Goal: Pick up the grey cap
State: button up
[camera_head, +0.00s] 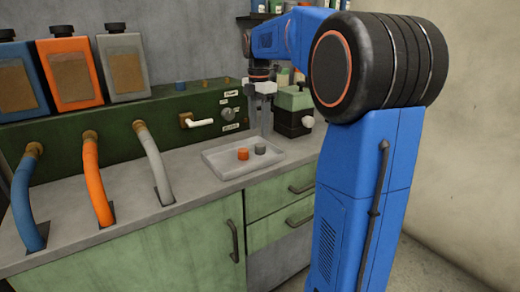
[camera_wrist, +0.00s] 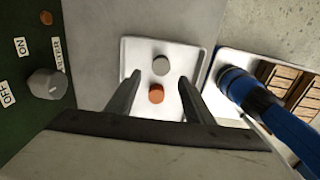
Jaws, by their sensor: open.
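The grey cap (camera_head: 261,149) lies in a shallow pale tray (camera_head: 228,171) on the counter, to the right of an orange cap (camera_head: 243,154). In the wrist view the grey cap (camera_wrist: 160,65) lies just above the orange cap (camera_wrist: 156,94) in the picture, with a small gap between them. My gripper (camera_head: 265,128) points down over the tray, apart from both caps. In the wrist view my gripper (camera_wrist: 160,77) is open and empty. Its fingers stand left and right of the caps, and both caps show in full between them.
A green panel (camera_head: 160,120) with a white lever (camera_head: 197,121) and a knob (camera_head: 228,114) stands behind the tray. A dark green box (camera_head: 294,112) stands close to its right. Blue, orange and grey hoses (camera_head: 154,165) run down at the left. Counter before the tray is clear.

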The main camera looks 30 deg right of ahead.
aim_at(260, 145)
jog(key=shift+d+f, duration=0.15)
jog(key=shift+f, duration=3.4)
jog(key=c, duration=1)
